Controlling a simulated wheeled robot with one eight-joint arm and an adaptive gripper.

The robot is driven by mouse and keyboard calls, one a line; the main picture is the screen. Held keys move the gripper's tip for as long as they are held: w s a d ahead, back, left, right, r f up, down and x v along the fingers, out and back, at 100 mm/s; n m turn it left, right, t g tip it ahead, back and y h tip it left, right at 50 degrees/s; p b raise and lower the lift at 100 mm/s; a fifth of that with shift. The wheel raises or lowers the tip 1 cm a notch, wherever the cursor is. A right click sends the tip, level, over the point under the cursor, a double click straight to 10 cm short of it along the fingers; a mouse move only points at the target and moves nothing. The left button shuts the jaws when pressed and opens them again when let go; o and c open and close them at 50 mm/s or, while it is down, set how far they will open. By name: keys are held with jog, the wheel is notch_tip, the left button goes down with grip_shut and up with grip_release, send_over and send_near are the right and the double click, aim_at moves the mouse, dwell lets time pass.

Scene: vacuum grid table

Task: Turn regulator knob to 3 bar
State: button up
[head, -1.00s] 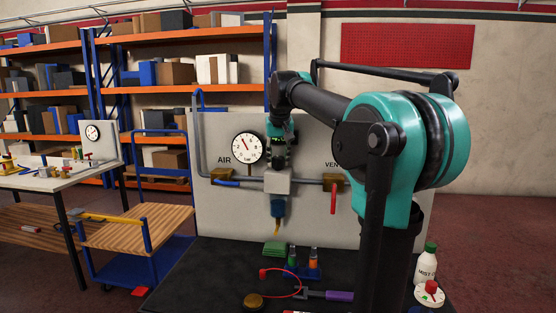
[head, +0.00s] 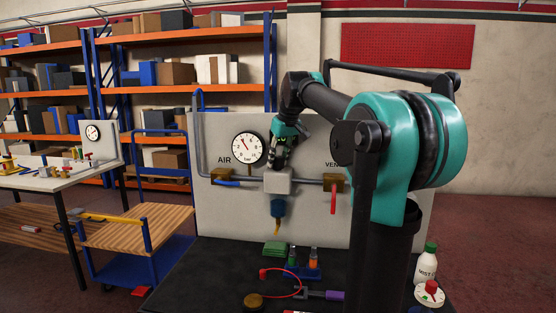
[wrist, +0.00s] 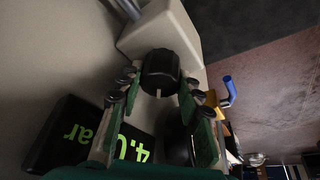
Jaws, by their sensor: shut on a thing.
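The regulator's white block (head: 278,182) sits in the pipe line on the upright panel, with a blue bowl below it. In the wrist view, the black ribbed regulator knob (wrist: 160,72) stands out of the white block (wrist: 160,28). My gripper (wrist: 155,92) is shut on the knob, one finger on each side. In the head view, my gripper (head: 279,162) reaches down tilted onto the block and hides the knob. A black display (wrist: 72,130) with green digits appears to read 4.0 bar, partly hidden by a finger. The round gauge (head: 249,148) has its needle pointing up and left.
The AIR valve (head: 224,175) with a blue handle is left of the regulator. The vent valve (head: 333,182) with a red handle is right. Small tools, a red hose loop (head: 281,283) and a white bottle (head: 427,262) stand on the dark bench.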

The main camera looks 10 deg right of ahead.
jog(key=o, duration=1.2)
jog(key=shift+c, duration=0.2)
